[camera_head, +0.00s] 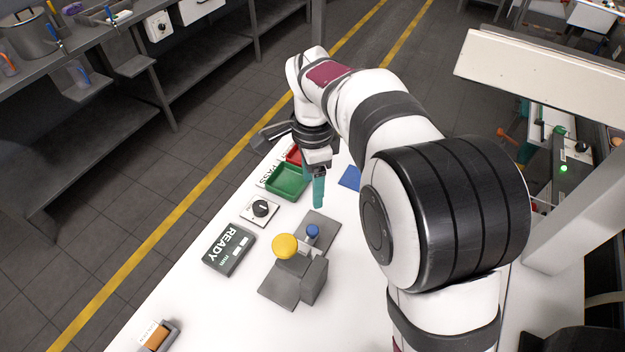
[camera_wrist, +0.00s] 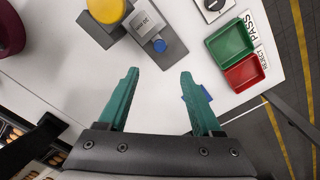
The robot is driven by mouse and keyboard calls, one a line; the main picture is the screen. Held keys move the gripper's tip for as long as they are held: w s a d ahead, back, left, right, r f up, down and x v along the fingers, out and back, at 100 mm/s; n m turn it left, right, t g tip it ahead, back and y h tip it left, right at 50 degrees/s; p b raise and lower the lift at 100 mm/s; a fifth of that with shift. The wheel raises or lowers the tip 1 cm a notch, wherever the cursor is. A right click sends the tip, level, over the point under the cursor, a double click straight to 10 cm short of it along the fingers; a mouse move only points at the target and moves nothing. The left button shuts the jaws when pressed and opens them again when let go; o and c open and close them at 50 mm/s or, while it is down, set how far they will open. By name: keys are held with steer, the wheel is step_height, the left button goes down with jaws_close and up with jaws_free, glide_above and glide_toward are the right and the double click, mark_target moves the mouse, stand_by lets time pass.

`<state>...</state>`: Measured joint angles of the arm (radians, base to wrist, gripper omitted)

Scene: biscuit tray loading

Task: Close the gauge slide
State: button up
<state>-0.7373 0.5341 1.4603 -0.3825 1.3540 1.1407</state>
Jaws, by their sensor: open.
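The gauge (camera_head: 280,289) is a dark grey device on the white table, with an upright block, a large yellow knob (camera_head: 285,246) and a small blue knob (camera_head: 312,231) on its far side. In the wrist view the blue knob (camera_wrist: 159,46) sits just beyond the fingertips, near the end of a lighter grey labelled piece (camera_wrist: 140,22). I cannot tell how far the slide stands from the block. My gripper (camera_wrist: 158,72) has teal fingers, spread apart and empty. It hangs over the table beyond the gauge, apart from the blue knob.
A display reading READY (camera_head: 229,249) and a black dial (camera_head: 260,208) lie left of the gauge. A green tray (camera_head: 287,182) and a red tray (camera_wrist: 243,74) stand near the table edge. A blue piece (camera_head: 350,178) lies behind my gripper. An orange item (camera_head: 156,337) is at front left.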

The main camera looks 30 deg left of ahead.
steer(key=shift+r, duration=0.2)
